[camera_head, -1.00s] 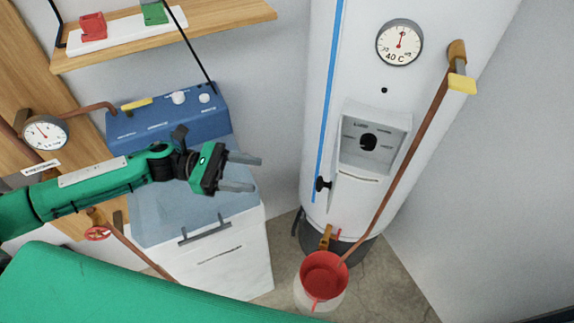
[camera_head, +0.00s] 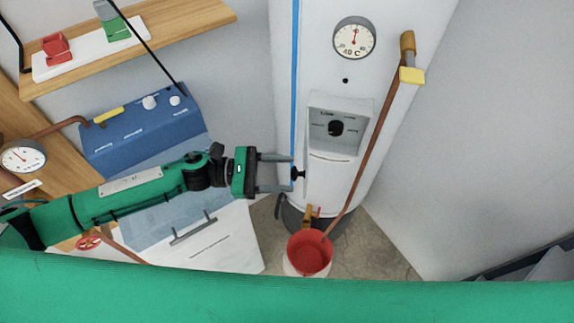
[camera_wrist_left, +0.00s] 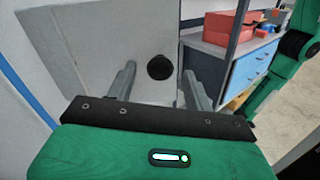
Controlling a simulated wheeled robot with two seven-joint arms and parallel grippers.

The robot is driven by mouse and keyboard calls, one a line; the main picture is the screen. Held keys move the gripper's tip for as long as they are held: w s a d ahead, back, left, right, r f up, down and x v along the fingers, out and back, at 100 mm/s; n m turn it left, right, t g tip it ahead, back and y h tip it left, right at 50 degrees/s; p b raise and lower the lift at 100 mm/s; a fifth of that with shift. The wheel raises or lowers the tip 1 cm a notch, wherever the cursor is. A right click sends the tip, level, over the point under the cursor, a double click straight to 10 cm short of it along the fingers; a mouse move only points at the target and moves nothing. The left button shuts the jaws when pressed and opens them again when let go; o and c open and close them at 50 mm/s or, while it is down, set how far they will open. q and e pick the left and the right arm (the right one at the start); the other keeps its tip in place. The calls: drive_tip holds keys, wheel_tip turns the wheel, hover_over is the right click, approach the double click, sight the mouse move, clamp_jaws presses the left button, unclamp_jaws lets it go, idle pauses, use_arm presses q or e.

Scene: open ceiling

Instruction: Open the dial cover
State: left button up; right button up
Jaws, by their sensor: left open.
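A recessed grey dial panel (camera_head: 320,104) with a black dial (camera_head: 336,128) sits on the front of the white tank. In the left wrist view a round black knob (camera_wrist_left: 160,67) on a pale plate shows between the two open fingers (camera_wrist_left: 158,76). My right gripper is not in view.
A round thermometer (camera_head: 354,38) sits above the panel. A blue control box (camera_head: 140,130) and wooden shelf (camera_head: 190,20) stand left. Shelving with drawers (camera_wrist_left: 250,65) shows in the wrist view.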

use_arm(q)
drive_tip(key=shift+d, duration=0.75)
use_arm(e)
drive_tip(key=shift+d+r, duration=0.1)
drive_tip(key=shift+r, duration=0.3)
use_arm(q)
drive_tip(key=shift+c, duration=0.4)
